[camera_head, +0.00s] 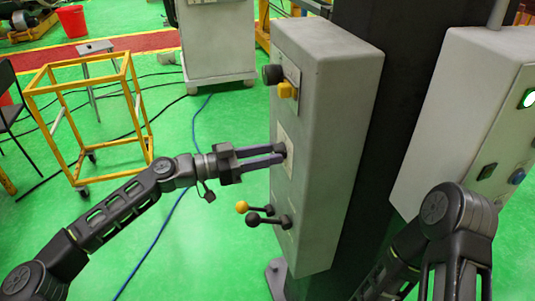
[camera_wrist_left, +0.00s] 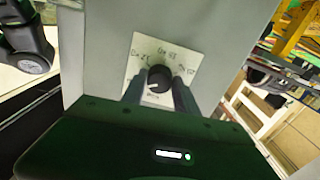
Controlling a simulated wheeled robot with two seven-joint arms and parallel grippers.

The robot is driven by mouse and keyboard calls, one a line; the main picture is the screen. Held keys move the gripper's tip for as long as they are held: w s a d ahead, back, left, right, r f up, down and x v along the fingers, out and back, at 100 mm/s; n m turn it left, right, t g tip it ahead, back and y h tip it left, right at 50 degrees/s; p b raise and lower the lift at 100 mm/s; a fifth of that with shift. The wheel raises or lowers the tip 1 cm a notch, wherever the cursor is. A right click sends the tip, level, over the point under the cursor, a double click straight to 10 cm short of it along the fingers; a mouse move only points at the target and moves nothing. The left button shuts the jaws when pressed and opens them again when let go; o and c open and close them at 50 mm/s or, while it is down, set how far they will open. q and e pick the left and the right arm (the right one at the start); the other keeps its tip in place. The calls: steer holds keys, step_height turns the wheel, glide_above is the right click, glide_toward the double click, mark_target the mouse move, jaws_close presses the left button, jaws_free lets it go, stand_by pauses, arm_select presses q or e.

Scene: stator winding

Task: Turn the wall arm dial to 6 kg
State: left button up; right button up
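The dial (camera_wrist_left: 160,78) is a dark round knob on a pale plate with handwritten marks (camera_wrist_left: 150,52) on the grey wall box. The marks are too small to read surely, and the dial's pointer is not clear. My left gripper (camera_head: 284,154) reaches the box front from the left, level with the plate (camera_head: 285,143). In the left wrist view its two fingers (camera_wrist_left: 159,88) lie on either side of the dial. Whether they press on it or stand slightly apart cannot be told. In the head view the fingers mostly hide the dial. My right gripper is out of view.
The grey box (camera_head: 330,110) carries a black and a yellow knob (camera_head: 287,90) above, and levers with yellow and black balls (camera_head: 262,213) below. A second grey box (camera_head: 465,110) with buttons stands right. A yellow frame cart (camera_head: 140,105) stands on the green floor left.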

arm_select(q)
jaws_close()
steer(key=shift+n, duration=0.3)
steer(key=n+b, duration=0.3)
steer(key=n, duration=0.8)
steer(key=shift+s+r, duration=0.1)
stand_by(0.3)
steer(key=shift+n, duration=0.3)
steer(key=o, duration=0.6)
jaws_free()
steer(key=shift+c, duration=0.2)
